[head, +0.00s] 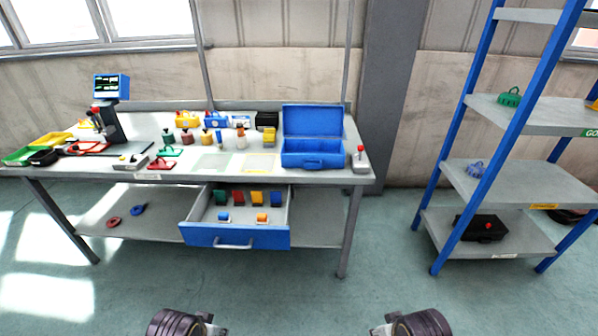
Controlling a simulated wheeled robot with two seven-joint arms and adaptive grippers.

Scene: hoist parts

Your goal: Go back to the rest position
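My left gripper (207,326) shows only in part at the bottom edge, left of centre, in front of the workbench. My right gripper (385,328) shows only in part at the bottom edge, right of centre. Both are low over the green floor, apart from each other and from the furniture. Their fingers are too small and cut off to tell open from shut, and no held object can be made out.
A workbench (230,177) carries an open blue toolbox (313,155), several small coloured parts and a monitor (111,87). Its blue drawer (238,236) is pulled out towards me, holding coloured blocks. A blue-framed shelf rack (520,185) stands at right. The floor (300,290) between is clear.

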